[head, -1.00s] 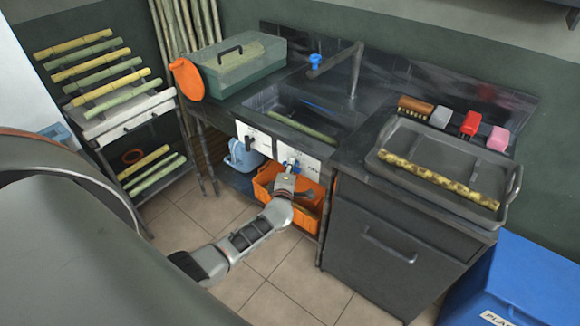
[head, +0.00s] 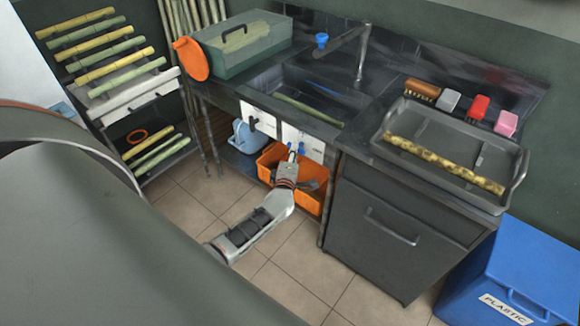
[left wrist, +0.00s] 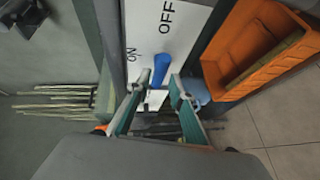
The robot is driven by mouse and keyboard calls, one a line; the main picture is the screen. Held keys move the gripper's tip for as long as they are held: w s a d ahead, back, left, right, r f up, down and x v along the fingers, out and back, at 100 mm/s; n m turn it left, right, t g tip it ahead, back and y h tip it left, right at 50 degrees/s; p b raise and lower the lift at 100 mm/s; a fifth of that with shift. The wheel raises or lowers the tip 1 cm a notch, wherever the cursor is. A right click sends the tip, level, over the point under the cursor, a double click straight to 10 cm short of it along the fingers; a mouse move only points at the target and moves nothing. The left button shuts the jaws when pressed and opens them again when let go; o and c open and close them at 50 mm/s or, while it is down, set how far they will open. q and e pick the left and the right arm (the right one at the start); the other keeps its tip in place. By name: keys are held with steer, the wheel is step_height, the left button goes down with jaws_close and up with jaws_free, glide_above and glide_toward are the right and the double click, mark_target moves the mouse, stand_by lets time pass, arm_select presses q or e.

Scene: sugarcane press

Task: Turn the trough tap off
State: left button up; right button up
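A blue tap lever (head: 301,147) is on a white panel (head: 314,150) under the dark trough (head: 310,103). In the left wrist view the blue lever (left wrist: 160,67) stands by the panel's ON and OFF lettering (left wrist: 167,14). My left gripper (head: 292,157) is in front of this panel, above the orange crate. In the left wrist view the left gripper's fingers (left wrist: 155,88) are apart, with the lever around and beyond the gap between their tips; I cannot tell whether they touch it. A spout with a blue knob (head: 321,40) rises behind the trough. My right gripper is not in view.
The orange crate (head: 268,165) is just below the panel, with a light blue can (head: 243,138) to its left. A second white panel with a black handle (head: 262,122) is left of the lever. A dark cabinet (head: 392,235) stands to the right. The tiled floor in front is open.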

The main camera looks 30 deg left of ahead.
arm_select(q)
steer(key=v, duration=0.8)
steer(key=shift+s+d+r, duration=0.1)
steer(key=shift+d, duration=0.05)
steer(key=s+d+m+t+h, duration=0.1)
steer(key=s+d+m+h, duration=0.85)
steer(key=d+m, duration=0.65)
steer(key=s+f+m+g, duration=0.2)
steer(key=s+f+m, duration=0.1)
steer(key=s+m, duration=0.2)
steer(key=s+d+f+m+g, duration=0.1)
steer(key=s+f+m, duration=0.3)
steer(key=s, duration=0.5)
steer(key=shift+d+m+g, duration=0.35)
steer(key=shift+m+g, duration=0.35)
steer(key=shift+g, duration=0.2)
